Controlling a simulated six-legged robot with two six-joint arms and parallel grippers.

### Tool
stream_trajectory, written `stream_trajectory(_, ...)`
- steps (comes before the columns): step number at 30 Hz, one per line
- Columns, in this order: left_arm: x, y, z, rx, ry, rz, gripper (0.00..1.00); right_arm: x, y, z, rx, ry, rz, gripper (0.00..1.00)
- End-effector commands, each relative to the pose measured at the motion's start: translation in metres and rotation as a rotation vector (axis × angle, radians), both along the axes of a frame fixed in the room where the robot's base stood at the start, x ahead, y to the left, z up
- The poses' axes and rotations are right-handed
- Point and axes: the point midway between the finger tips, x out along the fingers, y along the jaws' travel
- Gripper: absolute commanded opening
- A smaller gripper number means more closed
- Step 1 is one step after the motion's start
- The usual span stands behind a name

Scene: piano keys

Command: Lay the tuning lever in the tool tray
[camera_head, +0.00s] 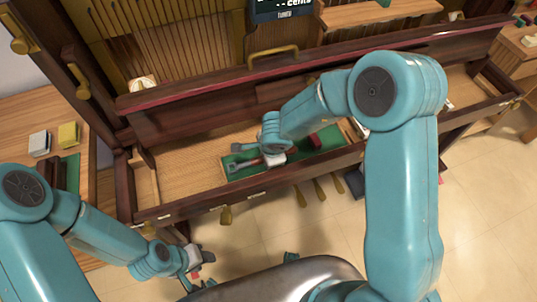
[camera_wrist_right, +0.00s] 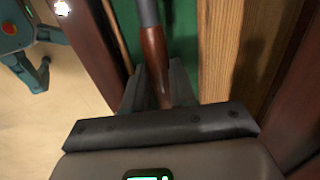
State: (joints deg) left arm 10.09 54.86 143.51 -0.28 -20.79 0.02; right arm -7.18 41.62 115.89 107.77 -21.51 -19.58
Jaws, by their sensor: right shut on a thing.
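The tuning lever (camera_head: 243,166) has a grey metal shaft and a red-brown handle. My right gripper (camera_head: 272,158) is shut on the handle, which also shows between its fingers in the right wrist view (camera_wrist_right: 155,60). The tool tray (camera_head: 300,156) is a long green-lined tray inside the open piano front. The lever is over the tray's left part; I cannot tell whether it touches the lining. The green lining also shows in the right wrist view (camera_wrist_right: 181,18). My left gripper (camera_head: 197,262) hangs low at the left, away from the tray; its jaw opening is unclear.
A dark red object (camera_head: 326,137) sits in the tray's right part. The piano's dark front rail (camera_head: 250,188) runs in front of the tray, and a red-edged board (camera_head: 190,92) stands behind it. A yellow block (camera_head: 68,135) and a pale block (camera_head: 39,143) are on the left table.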

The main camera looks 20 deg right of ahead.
Motion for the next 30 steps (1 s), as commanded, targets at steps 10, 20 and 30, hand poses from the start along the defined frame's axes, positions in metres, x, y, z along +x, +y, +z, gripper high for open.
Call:
stream_trajectory(10, 0.0, 0.0, -0.004, 0.0, 0.0, 0.0, 0.43, 0.0, 0.0, -0.006, 0.0, -0.001, 0.0, 0.0)
stream_trajectory(20, 0.0, 0.0, -0.004, 0.0, 0.0, 0.0, 0.43, 0.0, 0.0, -0.006, 0.0, 0.0, 0.0, 0.55)
stream_trajectory(30, 0.0, 0.0, 0.012, 0.0, 0.0, 0.0, 0.43, -0.007, 0.0, 0.012, 0.0, 0.002, 0.0, 0.55)
